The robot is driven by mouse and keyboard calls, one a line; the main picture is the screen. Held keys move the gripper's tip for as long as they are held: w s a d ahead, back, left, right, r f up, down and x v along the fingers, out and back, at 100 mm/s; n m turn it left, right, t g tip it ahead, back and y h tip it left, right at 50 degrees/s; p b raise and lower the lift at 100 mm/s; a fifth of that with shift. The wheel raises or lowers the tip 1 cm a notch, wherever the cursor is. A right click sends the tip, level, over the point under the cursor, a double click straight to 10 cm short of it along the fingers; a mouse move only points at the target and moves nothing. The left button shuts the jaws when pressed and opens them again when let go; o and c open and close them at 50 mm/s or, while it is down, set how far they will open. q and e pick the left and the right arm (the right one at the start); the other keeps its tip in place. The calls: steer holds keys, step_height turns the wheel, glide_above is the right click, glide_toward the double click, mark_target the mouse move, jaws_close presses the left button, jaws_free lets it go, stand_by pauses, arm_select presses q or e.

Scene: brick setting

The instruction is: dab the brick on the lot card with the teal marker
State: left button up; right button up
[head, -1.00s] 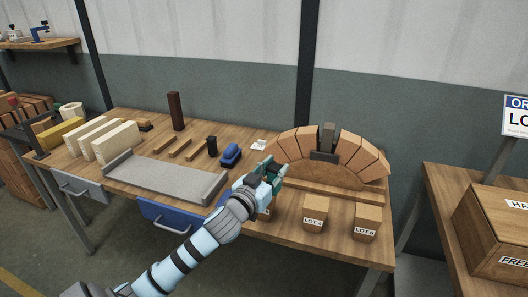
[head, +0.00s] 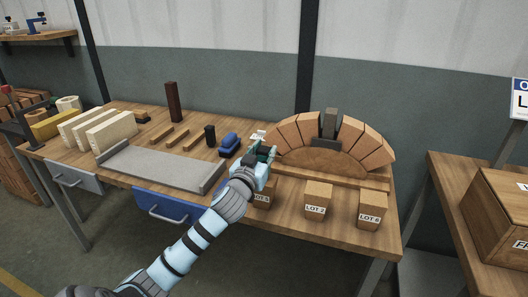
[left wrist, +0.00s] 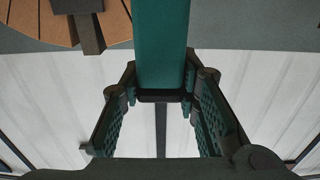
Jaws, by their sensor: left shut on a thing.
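My left gripper (head: 264,156) is above the middle of the workbench, shut on the teal marker. The marker (left wrist: 162,45) shows large in the left wrist view, clamped between the two fingers (left wrist: 160,94); its tip is out of that picture. A small white card (head: 258,135) lies on the bench just behind the gripper; its writing is too small to read. Three labelled bricks stand along the front: one partly covered by my left arm (head: 263,199), one marked LOT 2 (head: 318,201), and one marked LOT 6 (head: 371,211). My right gripper is not in view.
A brick arch (head: 325,158) stands on the bench to the right of the gripper. A blue brush-like object (head: 230,143), a black block (head: 210,136), wooden strips and a grey tray (head: 158,168) lie to the left.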

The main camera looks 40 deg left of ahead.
arm_select(q)
steer(key=shift+f+b, duration=0.3)
steer(key=shift+f, duration=0.05)
stand_by(0.8)
steer(key=shift+f, duration=0.1)
stand_by(0.8)
step_height(320, 180, up, 7)
steer(key=p, duration=0.7)
steer(key=shift+r, duration=0.2)
steer(key=shift+f, duration=0.1)
